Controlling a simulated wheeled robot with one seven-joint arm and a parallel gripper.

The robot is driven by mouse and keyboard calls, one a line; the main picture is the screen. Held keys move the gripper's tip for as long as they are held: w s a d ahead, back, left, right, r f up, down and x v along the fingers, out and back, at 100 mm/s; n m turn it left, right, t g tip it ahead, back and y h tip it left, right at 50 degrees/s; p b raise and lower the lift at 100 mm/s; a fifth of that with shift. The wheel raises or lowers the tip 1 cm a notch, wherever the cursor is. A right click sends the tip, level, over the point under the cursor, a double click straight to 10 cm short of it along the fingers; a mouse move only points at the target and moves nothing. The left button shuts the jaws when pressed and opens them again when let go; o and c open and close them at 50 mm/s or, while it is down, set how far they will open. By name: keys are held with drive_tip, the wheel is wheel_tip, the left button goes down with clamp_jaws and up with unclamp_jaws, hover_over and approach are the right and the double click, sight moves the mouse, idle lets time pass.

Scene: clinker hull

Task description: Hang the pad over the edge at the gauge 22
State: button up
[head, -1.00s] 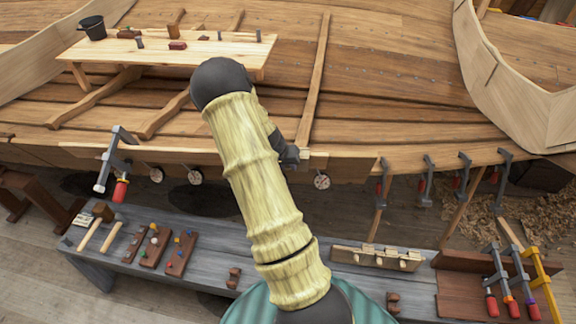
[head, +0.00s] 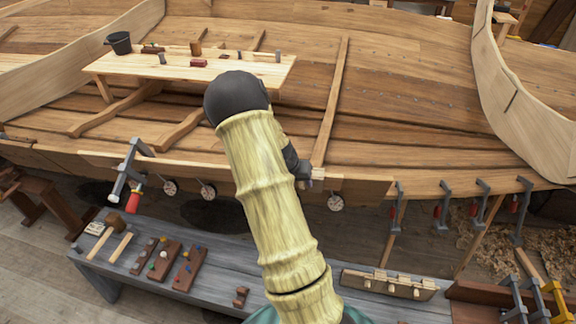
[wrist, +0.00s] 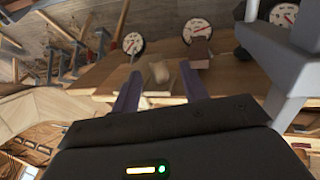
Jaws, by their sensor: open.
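In the wrist view, my open gripper (wrist: 160,88) has its two purple fingers on either side of a pale, rounded lump (wrist: 158,72) at the plank edge. It may be the pad; I cannot tell whether the fingers touch it. Round dial gauges hang along this edge: one beyond the left finger (wrist: 133,43), one past the right finger (wrist: 197,30) and one at top right (wrist: 284,14). Their numbers are too small to read.
A large grey clamp (wrist: 268,60) stands close on the right; several clamps (head: 443,205) hang along the hull's right. A grey bench (head: 140,260) with tools lies in front. A plank table (head: 240,75) stands inside the hull.

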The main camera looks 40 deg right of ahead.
drive_tip(key=b+v, duration=0.2)
drive_tip(key=v, duration=1.2)
drive_tip(key=shift+a+r, duration=0.1)
idle(0.3)
drive_tip(key=s+a+n+y, duration=0.1)
drive_tip(key=s+a+n, duration=0.2)
drive_tip(key=a, duration=0.4)
drive_tip(key=s+a+f+n+t+y, duration=0.1)
drive_tip(key=s+a+n+y, duration=0.1)
drive_tip(key=s+a, duration=0.3)
drive_tip(key=s+a+n+t+y, duration=0.1)
drive_tip(key=s+a+n, duration=0.3)
drive_tip(key=a, duration=0.7)
drive_tip(key=shift+s+f+y, duration=0.3)
drive_tip(key=shift+s+y, duration=0.2)
drive_tip(key=shift+s, duration=0.05)
drive_tip(key=shift+w+d, duration=0.1)
drive_tip(key=shift+w, duration=0.05)
drive_tip(key=shift+c, duration=0.8)
